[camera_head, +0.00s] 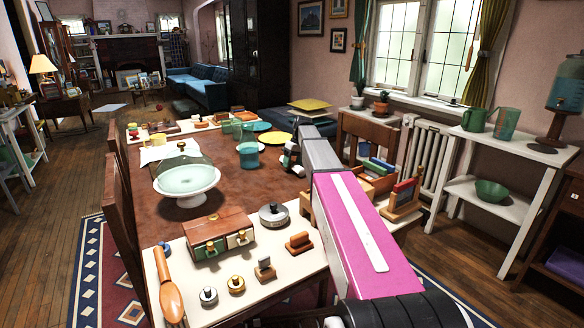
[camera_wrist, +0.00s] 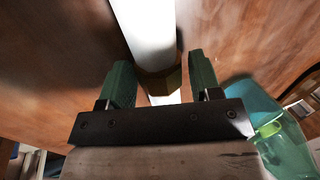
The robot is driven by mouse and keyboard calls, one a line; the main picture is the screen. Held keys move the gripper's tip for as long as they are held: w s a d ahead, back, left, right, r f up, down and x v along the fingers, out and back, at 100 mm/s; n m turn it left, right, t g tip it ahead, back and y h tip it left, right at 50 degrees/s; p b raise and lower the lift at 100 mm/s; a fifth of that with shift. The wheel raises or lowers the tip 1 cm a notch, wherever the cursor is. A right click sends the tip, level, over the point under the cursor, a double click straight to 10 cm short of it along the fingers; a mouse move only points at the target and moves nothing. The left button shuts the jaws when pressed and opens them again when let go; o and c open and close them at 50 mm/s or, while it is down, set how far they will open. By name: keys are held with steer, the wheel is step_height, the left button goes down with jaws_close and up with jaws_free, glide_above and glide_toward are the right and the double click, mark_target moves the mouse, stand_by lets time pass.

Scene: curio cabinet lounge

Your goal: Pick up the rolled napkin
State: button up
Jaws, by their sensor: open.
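The rolled napkin (camera_wrist: 143,28) is a white roll with a brownish-gold band (camera_wrist: 163,80) around it. In the wrist view it lies on the brown tabletop. My gripper (camera_wrist: 160,62) is open, with one green finger on each side of the roll near the band. Gaps show between the fingers and the roll, and I cannot tell how far down the fingers reach. In the head view my arm reaches over the table, and I cannot make out the napkin.
A teal cup (camera_head: 248,155) stands on the brown table (camera_head: 222,213), close to my gripper's side. A domed cake stand (camera_head: 187,196) is to the left. Boxes and small stamps crowd the front. A wooden rack (camera_head: 404,205) stands right of my arm.

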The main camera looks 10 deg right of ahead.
steer(key=c, duration=0.7)
steer(key=shift+r, duration=0.1)
